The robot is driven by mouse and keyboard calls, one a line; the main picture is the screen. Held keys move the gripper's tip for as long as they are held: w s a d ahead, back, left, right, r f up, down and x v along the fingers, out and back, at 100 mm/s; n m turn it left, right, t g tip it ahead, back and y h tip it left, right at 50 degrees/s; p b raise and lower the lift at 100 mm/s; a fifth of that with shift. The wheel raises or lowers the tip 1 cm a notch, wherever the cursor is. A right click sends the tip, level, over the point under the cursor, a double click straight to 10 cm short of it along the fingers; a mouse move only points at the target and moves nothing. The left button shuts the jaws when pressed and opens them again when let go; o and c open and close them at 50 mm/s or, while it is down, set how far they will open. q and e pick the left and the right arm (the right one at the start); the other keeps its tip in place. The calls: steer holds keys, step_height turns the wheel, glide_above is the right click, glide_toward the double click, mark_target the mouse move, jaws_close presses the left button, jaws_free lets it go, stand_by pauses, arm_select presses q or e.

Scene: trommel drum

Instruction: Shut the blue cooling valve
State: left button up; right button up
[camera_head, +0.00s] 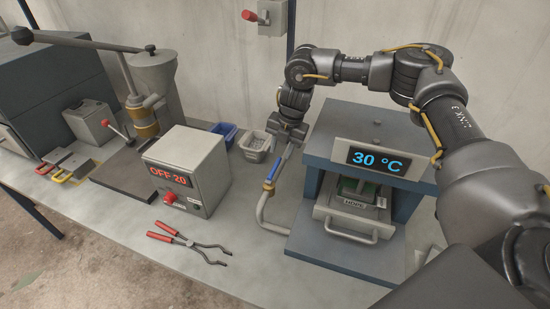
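The blue cooling valve handle (276,169) is a narrow blue lever on a pale bent pipe (263,209), left of the blue-grey press. The lever slants up to the right, roughly along the pipe, with a brass-coloured part at its lower end. My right gripper (284,143) points down at the upper end of the lever, touching it or very close. The fingertips are small and overlap the lever, so I cannot tell whether they are closed on it. My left gripper is not in view.
The press (338,243) shows 30 °C and holds a drawer marked HDPE. A grey control box (205,160) reads OFF 20. Red-handled tongs (190,242) lie in front of it. Two small bins, one blue (224,130) and one grey (256,144), stand behind. The bench front is mostly clear.

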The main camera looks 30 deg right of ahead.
mark_target(277, 164)
steer(key=shift+w+a+f+p, duration=0.1)
steer(key=shift+w+f+p, duration=0.1)
steer(key=shift+f, duration=0.65)
steer(key=shift+w+a+f+p, duration=0.1)
steer(key=shift+f+p, duration=0.1)
steer(key=shift+f, duration=0.7)
steer(key=shift+w+a+f+p, duration=0.1)
steer(key=shift+f+p, duration=0.1)
steer(key=shift+f, duration=0.65)
jaws_close()
